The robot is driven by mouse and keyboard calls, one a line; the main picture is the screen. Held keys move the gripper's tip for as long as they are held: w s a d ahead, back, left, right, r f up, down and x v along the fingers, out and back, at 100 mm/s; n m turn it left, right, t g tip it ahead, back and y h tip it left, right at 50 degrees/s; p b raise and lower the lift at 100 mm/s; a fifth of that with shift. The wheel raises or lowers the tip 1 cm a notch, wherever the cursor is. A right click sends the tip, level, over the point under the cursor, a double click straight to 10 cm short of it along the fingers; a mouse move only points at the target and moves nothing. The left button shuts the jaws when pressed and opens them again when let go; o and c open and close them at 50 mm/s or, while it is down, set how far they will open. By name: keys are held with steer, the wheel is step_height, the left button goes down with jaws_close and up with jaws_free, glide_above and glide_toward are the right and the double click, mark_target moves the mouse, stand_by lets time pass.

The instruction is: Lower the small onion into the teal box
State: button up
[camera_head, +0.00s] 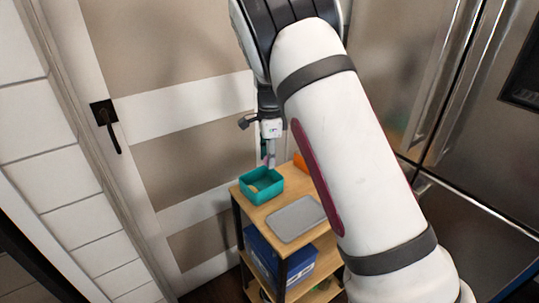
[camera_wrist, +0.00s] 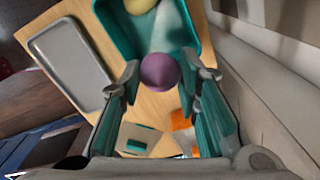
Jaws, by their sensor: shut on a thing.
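The small onion (camera_wrist: 160,71), purple and round, is held between the fingertips of my gripper (camera_wrist: 161,75) in the wrist view. It overlaps the near wall of the teal box (camera_wrist: 117,36) there; I cannot tell its height above the rim. In the head view the teal box (camera_head: 264,197) sits at the left end of a wooden shelf top, and my gripper (camera_head: 269,161) points down just behind and above it. The onion is not clear in that view. A pale yellow thing (camera_wrist: 140,5) lies inside the box.
A grey tray (camera_head: 297,218) lies beside the box on the wooden cart top (camera_head: 260,216). An orange thing (camera_head: 299,161) and a white-and-teal item (camera_wrist: 139,139) are also on it. A blue box (camera_head: 262,256) is on the shelf below. A panelled door (camera_head: 188,145) stands close behind.

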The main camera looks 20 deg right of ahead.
steer(key=shift+f+b, duration=0.7)
steer(key=shift+f, duration=1.5)
steer(key=o, duration=1)
steer(key=shift+r, duration=0.1)
